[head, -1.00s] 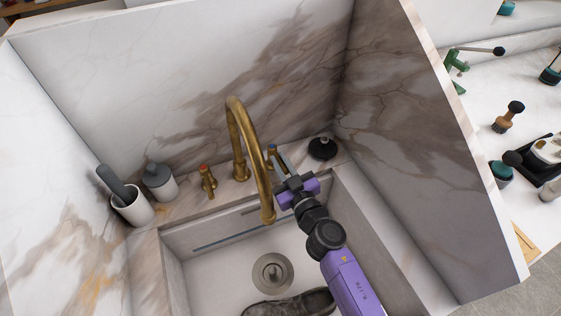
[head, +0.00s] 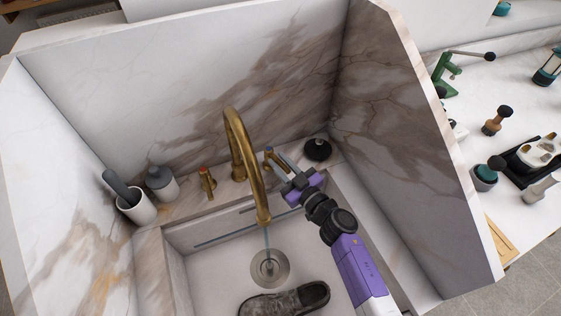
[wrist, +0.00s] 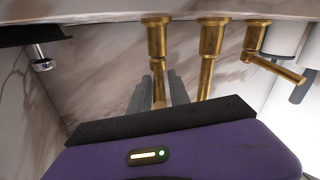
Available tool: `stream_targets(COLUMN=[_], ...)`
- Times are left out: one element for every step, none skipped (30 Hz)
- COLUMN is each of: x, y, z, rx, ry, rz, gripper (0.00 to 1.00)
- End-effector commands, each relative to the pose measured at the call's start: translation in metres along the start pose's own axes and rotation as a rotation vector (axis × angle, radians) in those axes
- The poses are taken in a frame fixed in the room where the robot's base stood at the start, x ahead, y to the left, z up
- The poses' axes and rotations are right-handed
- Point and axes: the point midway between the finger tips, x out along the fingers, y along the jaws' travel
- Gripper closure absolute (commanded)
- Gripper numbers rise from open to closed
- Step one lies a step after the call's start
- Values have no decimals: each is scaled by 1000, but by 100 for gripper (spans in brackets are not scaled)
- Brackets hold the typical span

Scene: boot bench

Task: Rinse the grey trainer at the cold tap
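The grey trainer (head: 285,299) lies on the basin floor in the head view, below the drain (head: 269,267). A thin stream of water falls from the brass spout (head: 245,150) onto the drain, apart from the trainer. The cold tap (head: 268,155), with a blue mark, stands right of the spout. My gripper (head: 283,163) is at this tap. In the wrist view its two grey fingers (wrist: 162,90) lie close on either side of the tap's brass lever (wrist: 159,92) and appear shut on it. The fingertip contact is partly hidden.
The red-marked tap (head: 207,184) stands left of the spout. A white cup (head: 138,209) and a lidded pot (head: 161,184) stand at the ledge's left, a black round item (head: 317,149) at its right. Tall marble walls enclose the sink.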

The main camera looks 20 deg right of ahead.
Motion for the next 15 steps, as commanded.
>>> stream_targets(x=[0, 0, 0, 0, 0, 0, 0, 0, 0, 0, -1, -3, -6, -9, -14], y=[0, 0, 0, 0, 0, 0, 0, 0, 0, 0, 0, 0, 0, 0, 0], z=[0, 0, 0, 0, 0, 0, 0, 0, 0, 0, 0, 0, 0, 0, 0], rx=[0, 0, 0, 0, 0, 0, 0, 0, 0, 0, 0, 1, 1, 2, 2], ry=[0, 0, 0, 0, 0, 0, 0, 0, 0, -1, -1, -1, -2, -2, -2], rz=[0, 0, 0, 1, 1, 1, 1, 1, 1, 1, 1, 1, 1, 1, 1], gripper=[65, 65, 65, 65, 65, 65, 65, 65, 65, 65, 65, 65, 65, 65, 65])
